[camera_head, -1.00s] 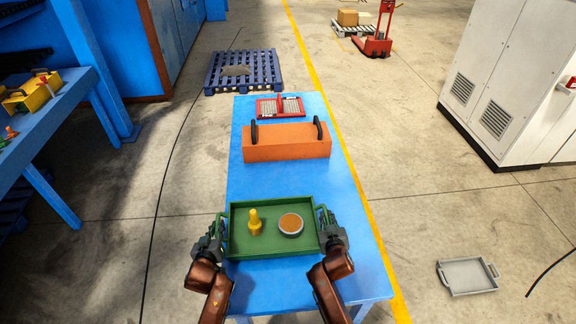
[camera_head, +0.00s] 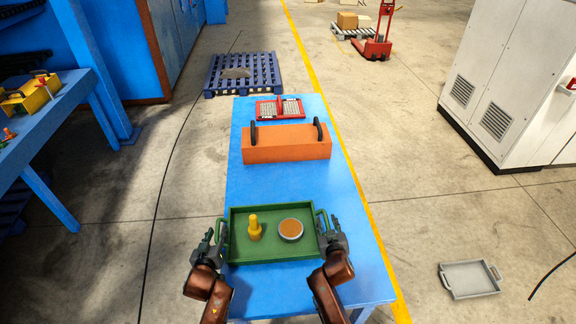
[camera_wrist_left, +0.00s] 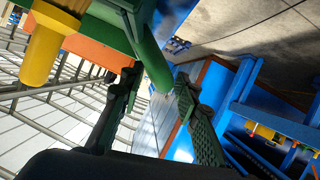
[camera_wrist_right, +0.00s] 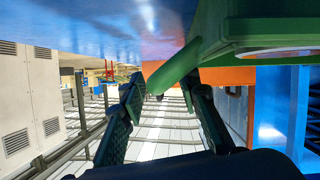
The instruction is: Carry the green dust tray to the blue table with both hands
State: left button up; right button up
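The green dust tray (camera_head: 272,250) lies flat on the near end of the blue table (camera_head: 345,215). It holds a yellow bottle-like piece (camera_head: 254,228) and a round tin with a brown top (camera_head: 291,229). My left gripper (camera_head: 215,240) is at the tray's left handle. In the left wrist view its fingers (camera_wrist_left: 158,92) are spread, with the green handle (camera_wrist_left: 152,62) in front of the gap. My right gripper (camera_head: 331,236) is at the right handle. In the right wrist view its fingers (camera_wrist_right: 165,97) are apart, with the handle (camera_wrist_right: 174,70) in front of the gap. Contact with the handles is unclear.
An orange box with black handles (camera_head: 285,150) and a red-framed tray (camera_head: 280,107) stand farther back on the table. A blue pallet (camera_head: 243,73) lies beyond. A grey tray (camera_head: 470,279) lies on the floor at right, near a white cabinet (camera_head: 510,80).

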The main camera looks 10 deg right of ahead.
jog(key=shift+s, duration=0.2)
pick_arm(q)
jog(key=d+v, duration=0.1)
jog(key=v, duration=1)
jog(key=shift+s+a, duration=0.15)
jog(key=shift+a, duration=0.3)
pick_arm(e)
jog(key=v, duration=1.1)
jog(key=shift+s+r, duration=0.2)
jog(key=shift+s, duration=0.1)
